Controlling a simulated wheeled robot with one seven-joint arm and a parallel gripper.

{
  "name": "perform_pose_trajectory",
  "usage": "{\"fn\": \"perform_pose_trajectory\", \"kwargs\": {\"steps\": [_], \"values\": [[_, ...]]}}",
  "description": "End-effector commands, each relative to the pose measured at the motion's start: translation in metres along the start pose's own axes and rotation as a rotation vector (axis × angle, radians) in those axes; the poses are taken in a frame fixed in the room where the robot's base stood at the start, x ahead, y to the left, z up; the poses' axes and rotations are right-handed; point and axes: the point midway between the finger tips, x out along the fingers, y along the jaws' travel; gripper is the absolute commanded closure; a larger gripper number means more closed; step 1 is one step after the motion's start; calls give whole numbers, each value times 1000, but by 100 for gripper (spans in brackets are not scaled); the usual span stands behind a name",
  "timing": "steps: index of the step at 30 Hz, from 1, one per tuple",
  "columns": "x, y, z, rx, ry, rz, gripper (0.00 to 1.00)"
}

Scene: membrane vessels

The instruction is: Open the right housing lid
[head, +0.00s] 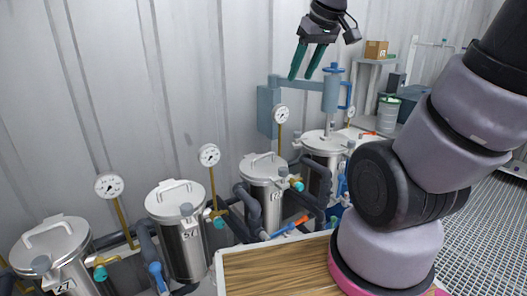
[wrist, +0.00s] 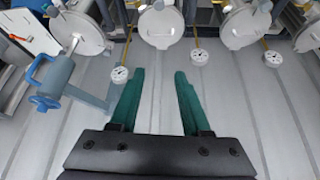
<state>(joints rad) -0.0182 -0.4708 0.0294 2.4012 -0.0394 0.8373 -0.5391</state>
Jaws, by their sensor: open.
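The right housing is the steel vessel at the far right of the row, with a round lid (head: 322,142) that is shut in the head view. In the wrist view, where the row appears reversed, its lid (wrist: 82,32) is at the upper left. A blue cylinder with a looped handle (head: 333,90) stands over this lid, on a blue arm from a wall box (head: 267,110). The blue handle unit also shows in the wrist view (wrist: 50,82). My gripper (head: 300,77) is open and empty, raised near the wall, above and left of the blue cylinder; its green fingers (wrist: 159,72) point toward the vessels.
Several other lidded vessels stand left, including 57 (head: 175,200) and 27 (head: 50,245). Gauges on yellow stems (head: 209,155) and dark pipes rise between them. A wooden top (head: 275,270) lies in front. A box (head: 376,49) sits on a back-right shelf.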

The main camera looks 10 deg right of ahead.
Motion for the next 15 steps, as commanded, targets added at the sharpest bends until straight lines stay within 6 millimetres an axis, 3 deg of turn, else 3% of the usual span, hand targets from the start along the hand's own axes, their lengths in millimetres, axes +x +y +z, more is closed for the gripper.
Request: {"fn": "perform_pose_trajectory", "kwargs": {"steps": [9,15], "values": [[92,6,-39,-697,-138,-53,53],[160,4,-51,-1152,-197,-142,53]]}}
